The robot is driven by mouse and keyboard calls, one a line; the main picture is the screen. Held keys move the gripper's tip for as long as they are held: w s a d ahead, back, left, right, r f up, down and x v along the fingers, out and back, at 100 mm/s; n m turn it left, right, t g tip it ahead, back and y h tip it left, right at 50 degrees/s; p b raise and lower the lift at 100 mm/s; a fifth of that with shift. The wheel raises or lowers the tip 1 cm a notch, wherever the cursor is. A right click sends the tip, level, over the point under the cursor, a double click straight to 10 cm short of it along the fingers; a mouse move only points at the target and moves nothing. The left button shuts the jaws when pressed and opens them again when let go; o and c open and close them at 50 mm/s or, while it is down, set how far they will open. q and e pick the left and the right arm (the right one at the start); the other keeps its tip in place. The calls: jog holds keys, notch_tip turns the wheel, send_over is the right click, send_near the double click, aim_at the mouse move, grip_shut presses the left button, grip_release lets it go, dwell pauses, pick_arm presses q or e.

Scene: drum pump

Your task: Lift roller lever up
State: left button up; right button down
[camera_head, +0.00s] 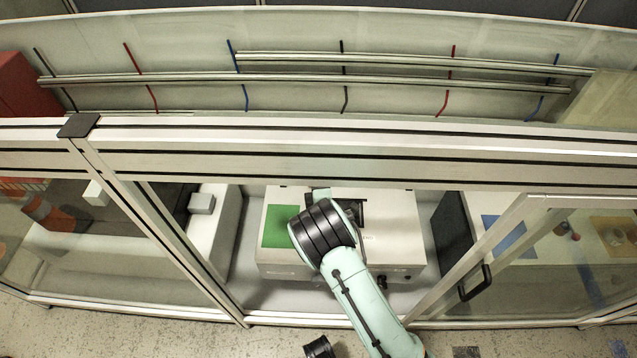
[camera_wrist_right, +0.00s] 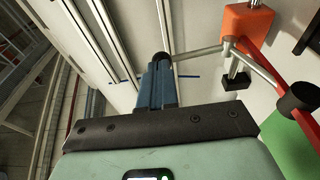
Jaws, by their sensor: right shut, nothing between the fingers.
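In the right wrist view, an orange block (camera_wrist_right: 247,22) carries thin silver lever rods. One rod (camera_wrist_right: 200,51) runs left to a dark round end (camera_wrist_right: 162,59), which looks like a roller. Another rod slopes down right to a black cylinder (camera_wrist_right: 297,101). My right gripper (camera_wrist_right: 161,68) has its blue fingers shut and empty. Its tips overlap the dark round end in the picture; I cannot tell whether they touch. In the head view, my right wrist covers the gripper and most of the lever area above the white machine box (camera_head: 400,220). My left gripper is not in view.
A green panel (camera_head: 279,226) lies on the box's left side. A glass door with a black handle (camera_head: 475,283) stands to the right. A red band (camera_wrist_right: 290,105) curves beside the lever. A small grey block (camera_head: 201,203) stands left.

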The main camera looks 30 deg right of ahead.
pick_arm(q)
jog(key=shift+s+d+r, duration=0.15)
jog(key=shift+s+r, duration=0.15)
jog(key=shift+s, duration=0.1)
pick_arm(e)
jog(key=shift+w+d+r, duration=0.25)
jog(key=shift+w+d, duration=0.05)
jog(key=shift+w, duration=0.15)
jog(key=shift+w+d+r, duration=0.2)
jog(key=shift+w+d, duration=0.05)
jog(key=shift+w, duration=0.2)
jog(key=shift+d+r, duration=0.15)
jog(key=shift+r, duration=0.1)
